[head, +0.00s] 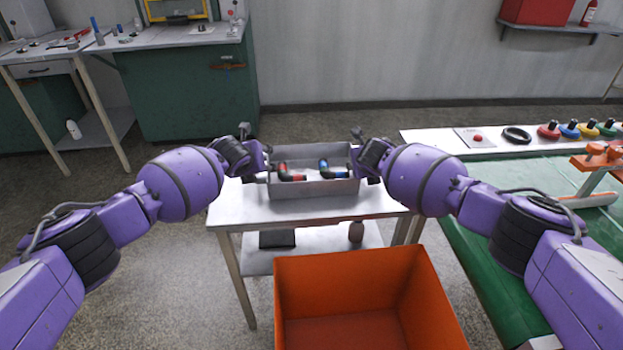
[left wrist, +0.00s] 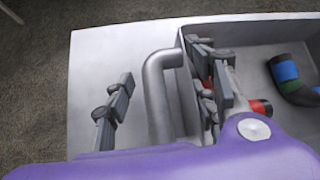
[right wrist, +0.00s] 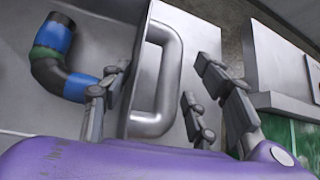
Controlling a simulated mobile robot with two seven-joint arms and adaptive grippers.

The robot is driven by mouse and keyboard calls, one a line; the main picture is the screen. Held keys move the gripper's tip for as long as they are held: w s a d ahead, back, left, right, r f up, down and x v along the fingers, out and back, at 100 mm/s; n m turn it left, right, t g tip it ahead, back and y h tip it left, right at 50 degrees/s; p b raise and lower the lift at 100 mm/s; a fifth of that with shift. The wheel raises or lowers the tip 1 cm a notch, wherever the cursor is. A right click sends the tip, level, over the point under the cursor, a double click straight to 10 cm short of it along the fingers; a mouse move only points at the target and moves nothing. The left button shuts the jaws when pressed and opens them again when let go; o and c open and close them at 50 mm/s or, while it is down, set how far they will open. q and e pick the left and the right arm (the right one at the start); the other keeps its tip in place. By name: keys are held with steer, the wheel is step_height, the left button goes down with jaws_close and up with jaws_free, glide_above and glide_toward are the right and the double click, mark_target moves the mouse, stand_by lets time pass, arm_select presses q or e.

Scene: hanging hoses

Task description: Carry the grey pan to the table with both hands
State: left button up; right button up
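The grey pan (head: 312,187) appears to rest level on a small light-topped metal table (head: 235,205). Two dark elbow hose pieces lie in it, one with red bands (head: 292,174) and one with blue bands (head: 332,169). My left gripper (head: 264,160) is at the pan's left end. In the left wrist view its fingers stand apart, one outside the handle (left wrist: 157,100), the other inside the pan wall. My right gripper (head: 358,160) is at the right end. Its fingers likewise stand apart on both sides of the right handle (right wrist: 172,80). Neither visibly touches a handle.
An orange bin (head: 350,334) stands in front of the table. A green-topped workbench (head: 490,240) with a white strip of coloured parts is at the right. Green cabinets (head: 185,95) stand at the back left. Grey floor is open at the left.

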arm_select(q)
steer(key=shift+o, duration=0.7)
steer(key=shift+a+r, duration=0.1)
steer(key=shift+a, duration=0.1)
arm_select(e)
steer(key=shift+o, duration=0.5)
steer(key=shift+d+r, duration=0.1)
steer(key=shift+d, duration=0.1)
arm_select(q)
steer(key=shift+d, duration=0.25)
arm_select(e)
steer(key=shift+a+r, duration=0.1)
steer(key=shift+a, duration=0.15)
steer(key=shift+a, duration=0.15)
steer(key=shift+r, duration=0.15)
arm_select(q)
steer(key=v, duration=1.2)
arm_select(e)
steer(key=v, duration=1.2)
arm_select(q)
step_height(320, 180, up, 9)
steer(key=p, duration=0.8)
arm_select(e)
step_height(320, 180, up, 16)
steer(key=w+t, duration=0.1)
